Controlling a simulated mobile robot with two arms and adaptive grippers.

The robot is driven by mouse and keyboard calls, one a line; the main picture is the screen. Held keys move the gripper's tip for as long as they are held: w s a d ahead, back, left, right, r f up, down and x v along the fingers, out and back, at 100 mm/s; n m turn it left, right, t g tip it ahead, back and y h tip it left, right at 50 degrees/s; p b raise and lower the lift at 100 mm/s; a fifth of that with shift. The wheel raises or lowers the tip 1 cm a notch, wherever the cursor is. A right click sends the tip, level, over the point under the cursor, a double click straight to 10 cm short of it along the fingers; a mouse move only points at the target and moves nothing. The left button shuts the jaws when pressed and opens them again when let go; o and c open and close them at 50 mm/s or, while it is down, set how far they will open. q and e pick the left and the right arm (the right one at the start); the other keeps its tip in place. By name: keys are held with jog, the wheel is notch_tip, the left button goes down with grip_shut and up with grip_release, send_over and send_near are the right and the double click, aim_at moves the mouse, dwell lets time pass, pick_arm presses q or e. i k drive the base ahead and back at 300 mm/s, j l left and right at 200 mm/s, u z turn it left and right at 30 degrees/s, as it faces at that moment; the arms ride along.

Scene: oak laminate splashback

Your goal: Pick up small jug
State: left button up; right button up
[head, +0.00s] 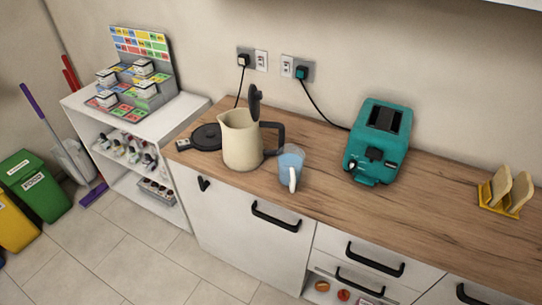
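A small clear jug (290,167) with bluish contents and a white handle stands upright near the front edge of the wooden counter. Its handle faces the front. A larger cream kettle (241,140) with a dark handle and a raised dark lid stands just behind it to the left. The kettle's handle points right, towards the small jug. Neither of my grippers is in the head view, and nothing is touching the small jug from the front.
A black round base (206,137) lies left of the kettle. A teal toaster (377,142) stands to the right, and a yellow rack (497,199) holds bread slices farther right. Wall sockets (297,69) have plugged cables. Counter (433,194) is clear between toaster and rack.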

aim_at(290, 158)
jog(key=z, duration=0.75)
jog(key=i+j+z, duration=0.15)
jog(key=j+z, duration=0.75)
jog(key=j, duration=0.15)
jog(key=j+z, duration=0.45)
jog(key=j, duration=0.15)
